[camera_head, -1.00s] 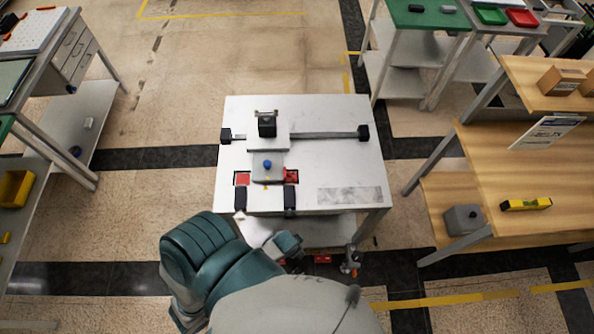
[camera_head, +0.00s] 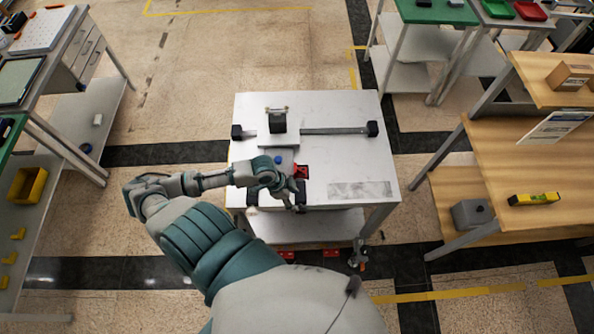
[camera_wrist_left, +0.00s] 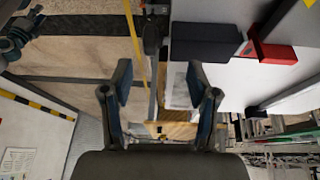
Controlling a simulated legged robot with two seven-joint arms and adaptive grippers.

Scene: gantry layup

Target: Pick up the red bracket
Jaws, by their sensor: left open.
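A small red bracket (camera_head: 301,171) lies on the white gantry table (camera_head: 335,125), right of the fixture with the blue knob (camera_head: 279,159). My left gripper (camera_head: 298,194) is open and empty over the table's front edge, just in front of the bracket and apart from it. In the left wrist view the open fingers (camera_wrist_left: 160,88) have nothing between them. A red piece (camera_wrist_left: 272,52), apparently the bracket, shows there at upper right beside a dark block (camera_wrist_left: 207,42). My left arm hides the front left of the table.
A rail (camera_head: 335,131) with black end blocks and a dark carriage block (camera_head: 277,120) crosses the table. A wooden bench (camera_head: 535,175) stands at right, with a yellow level (camera_head: 534,199). A shelved bench (camera_head: 60,125) stands at left. The table's right half is mostly clear.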

